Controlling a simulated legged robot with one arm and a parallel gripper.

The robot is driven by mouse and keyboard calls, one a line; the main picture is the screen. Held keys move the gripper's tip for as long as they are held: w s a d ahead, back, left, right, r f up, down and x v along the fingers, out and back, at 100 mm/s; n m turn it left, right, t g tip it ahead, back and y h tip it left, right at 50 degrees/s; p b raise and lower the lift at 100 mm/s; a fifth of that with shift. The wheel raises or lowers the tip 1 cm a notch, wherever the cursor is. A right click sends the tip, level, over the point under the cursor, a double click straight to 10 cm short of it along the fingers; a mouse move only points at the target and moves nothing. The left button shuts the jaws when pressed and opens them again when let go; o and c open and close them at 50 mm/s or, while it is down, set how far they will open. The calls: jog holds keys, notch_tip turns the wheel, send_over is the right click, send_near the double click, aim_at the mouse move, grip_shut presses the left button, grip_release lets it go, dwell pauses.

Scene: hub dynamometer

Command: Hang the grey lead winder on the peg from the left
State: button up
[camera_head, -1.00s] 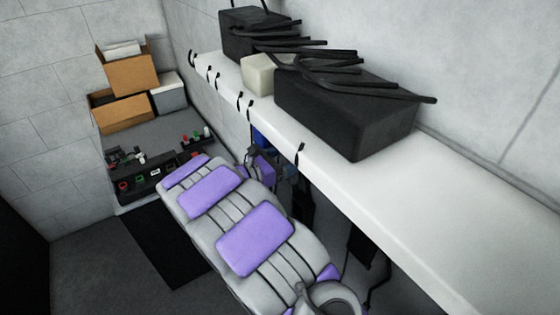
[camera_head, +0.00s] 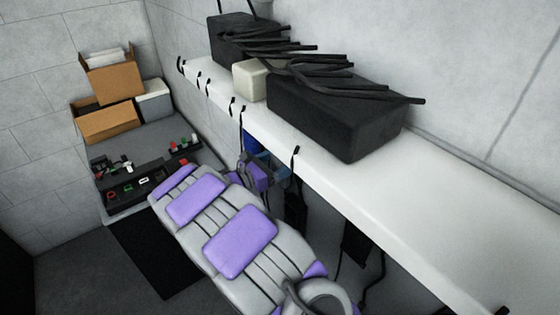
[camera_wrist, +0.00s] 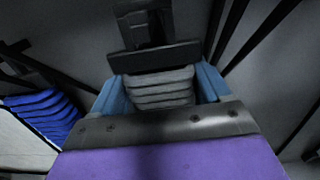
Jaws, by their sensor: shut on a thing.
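The grey lead winder (camera_wrist: 160,90) shows in the wrist view as a grey ribbed block between two blue fingers. My gripper (camera_wrist: 158,86) is shut on it. In the head view my gripper (camera_head: 272,172) is below the front edge of the white shelf, and the winder cannot be made out there. Black pegs line that edge, among them a far-left peg (camera_head: 181,66), a middle peg (camera_head: 232,104) and a nearer peg (camera_head: 295,152). A blue winder (camera_wrist: 45,112) is left of my gripper in the wrist view.
The white shelf (camera_head: 440,205) carries dark blocks with black leads (camera_head: 335,120) and a cream box (camera_head: 250,80). Dark hanging items (camera_head: 355,245) are below it. Cardboard boxes (camera_head: 108,120) and a cluttered bench (camera_head: 150,180) stand at the far left. A black mat (camera_head: 160,255) lies on the floor.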

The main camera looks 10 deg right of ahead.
jog(key=shift+a, duration=0.6)
jog(key=o, duration=1.1)
jog(key=shift+d, duration=0.1)
jog(key=o, duration=0.3)
jog(key=shift+d, duration=0.5)
jog(key=v, duration=1.7)
jog(key=shift+a, duration=0.15)
jog(key=shift+s+f, duration=0.1)
